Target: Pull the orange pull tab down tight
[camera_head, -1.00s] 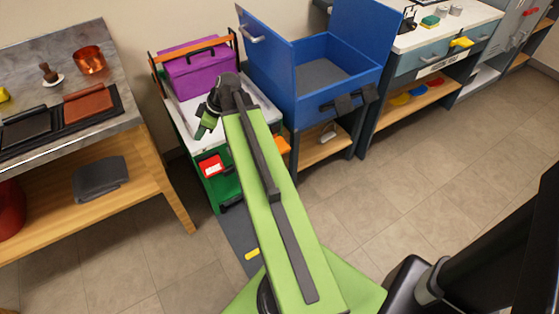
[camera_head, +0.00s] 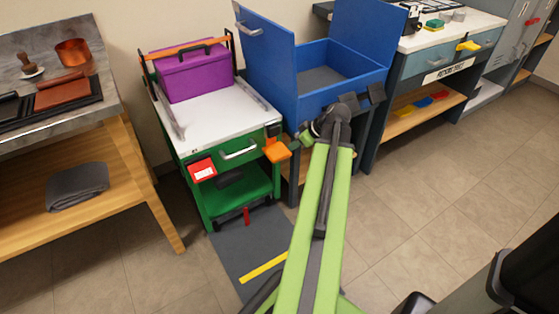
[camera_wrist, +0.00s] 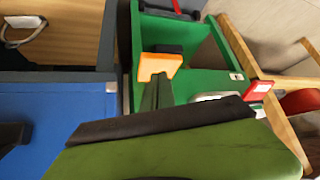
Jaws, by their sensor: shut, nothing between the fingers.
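The orange pull tab (camera_head: 277,150) hangs at the front right corner of the green cart, beside its drawer. It also shows in the wrist view (camera_wrist: 160,66), at the end of a dark strap. A purple box (camera_head: 192,74) sits on the cart's white top, with an orange strap (camera_head: 188,46) across it. My gripper (camera_head: 306,136) is shut and empty, a short way right of the tab and apart from it, in front of the blue chest. It is partly hidden by my wrist. A large green and black part of mine fills the lower wrist view.
The green cart (camera_head: 205,207) has a red and white label (camera_head: 202,169) on its front. The blue chest (camera_head: 320,76) stands open close on the right. A wooden workbench (camera_head: 143,190) is on the left. A grey floor mat (camera_head: 237,249) with a yellow stripe lies in front.

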